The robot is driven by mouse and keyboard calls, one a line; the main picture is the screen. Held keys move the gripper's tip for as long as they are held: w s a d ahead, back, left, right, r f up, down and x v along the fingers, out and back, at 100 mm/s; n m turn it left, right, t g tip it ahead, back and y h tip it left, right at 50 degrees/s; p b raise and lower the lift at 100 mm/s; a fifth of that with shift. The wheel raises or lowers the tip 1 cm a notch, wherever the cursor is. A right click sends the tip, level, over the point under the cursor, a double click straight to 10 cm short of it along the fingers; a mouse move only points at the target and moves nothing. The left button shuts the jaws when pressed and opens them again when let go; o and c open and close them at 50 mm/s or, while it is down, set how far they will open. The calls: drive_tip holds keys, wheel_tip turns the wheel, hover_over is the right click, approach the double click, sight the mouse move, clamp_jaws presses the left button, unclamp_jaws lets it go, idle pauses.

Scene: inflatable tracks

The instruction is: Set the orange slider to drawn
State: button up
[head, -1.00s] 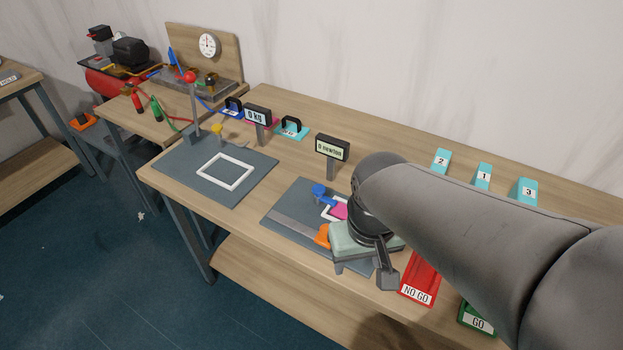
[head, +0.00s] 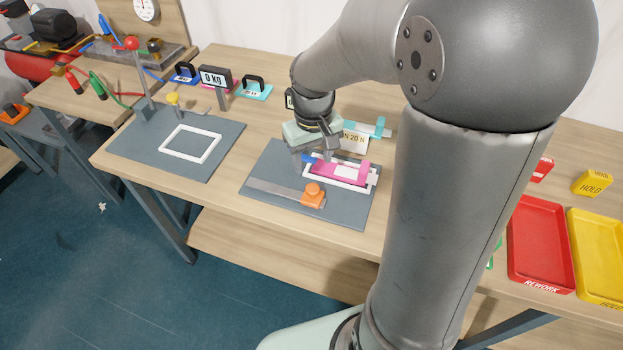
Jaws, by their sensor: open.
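The orange slider (head: 313,195) sits on a grey rail (head: 275,190), near the rail's right end, on the front part of a dark grey plate (head: 345,214). My gripper (head: 312,160) is behind the slider, over the back part of the plate, beside a pink piece (head: 338,172) in a white frame. A blue part (head: 308,158) shows at the fingers. The gripper is apart from the orange slider. Its jaws are open, but its fingertips are partly hidden.
A second grey plate with a white square outline (head: 191,144) lies to the left. A "0 kg" display (head: 216,78) stands behind it. Red (head: 540,250) and yellow (head: 597,255) trays are at the right. My arm covers the middle right of the table.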

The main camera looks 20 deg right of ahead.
sight(312, 188)
wheel_tip(312, 188, down, 10)
drive_tip(key=shift+r, duration=0.2)
